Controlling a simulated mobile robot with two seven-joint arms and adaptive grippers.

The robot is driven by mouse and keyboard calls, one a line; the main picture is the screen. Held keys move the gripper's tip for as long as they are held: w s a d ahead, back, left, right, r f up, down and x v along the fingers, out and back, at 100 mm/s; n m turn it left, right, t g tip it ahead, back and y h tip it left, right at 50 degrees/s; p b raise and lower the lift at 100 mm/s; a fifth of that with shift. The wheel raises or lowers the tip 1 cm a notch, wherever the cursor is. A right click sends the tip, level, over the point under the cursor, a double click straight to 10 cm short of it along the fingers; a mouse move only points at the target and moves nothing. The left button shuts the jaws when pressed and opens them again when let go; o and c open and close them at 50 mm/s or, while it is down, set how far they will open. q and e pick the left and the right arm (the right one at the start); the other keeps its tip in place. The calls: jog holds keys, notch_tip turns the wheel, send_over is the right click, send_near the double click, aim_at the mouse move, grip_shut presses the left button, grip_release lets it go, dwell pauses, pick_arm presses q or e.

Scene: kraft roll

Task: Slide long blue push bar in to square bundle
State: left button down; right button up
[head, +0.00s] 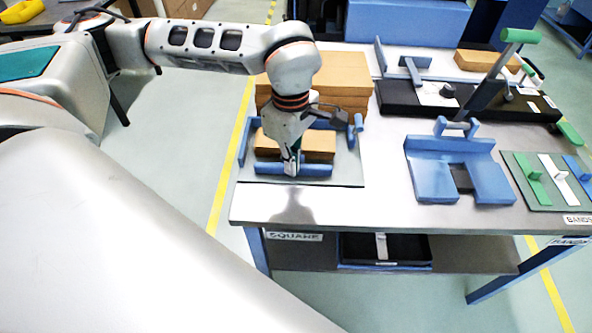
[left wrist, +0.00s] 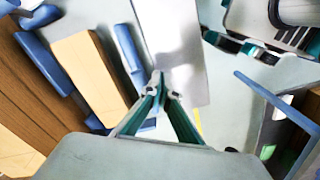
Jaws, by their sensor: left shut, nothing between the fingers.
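The long blue push bar (head: 312,169) lies along the front of the squaring station on the grey plate (head: 345,168). A cardboard bundle (head: 320,145) lies just behind it, inside blue guides. In the left wrist view the bundle (left wrist: 92,78) sits left of my fingers, and part of the blue bar (left wrist: 127,48) shows between them and the bundle. My left gripper (head: 291,168) is shut and empty, pointing down at the bar's middle; it also shows in the left wrist view (left wrist: 160,82). Whether it touches the bar is unclear. My right gripper is out of view.
Stacked cardboard (head: 345,75) stands behind the station. To the right are a blue U-shaped fixture (head: 432,180), a black lever tool (head: 415,98) and a board of coloured bands (head: 530,190). The table's front strip (head: 340,208) is clear.

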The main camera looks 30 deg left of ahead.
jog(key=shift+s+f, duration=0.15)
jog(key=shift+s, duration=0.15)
pick_arm(q)
jog(key=shift+w+a, duration=0.1)
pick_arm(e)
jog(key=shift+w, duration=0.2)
pick_arm(q)
jog(key=shift+w+a, duration=0.3)
jog(key=shift+w, duration=0.2)
jog(key=shift+w+a, duration=0.5)
jog(key=shift+w, duration=0.35)
jog(key=shift+w+a, duration=0.5)
jog(key=shift+w, duration=0.3)
jog(key=shift+w+a+p, duration=0.15)
jog(key=shift+w+a, duration=0.25)
jog(key=shift+w, duration=0.25)
jog(key=shift+w+a+p, duration=0.15)
jog(key=shift+w+a, duration=0.2)
jog(key=shift+w, duration=0.25)
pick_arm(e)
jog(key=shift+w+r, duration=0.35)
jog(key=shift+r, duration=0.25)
pick_arm(q)
jog(key=shift+s+d, duration=0.1)
jog(key=shift+s, duration=0.05)
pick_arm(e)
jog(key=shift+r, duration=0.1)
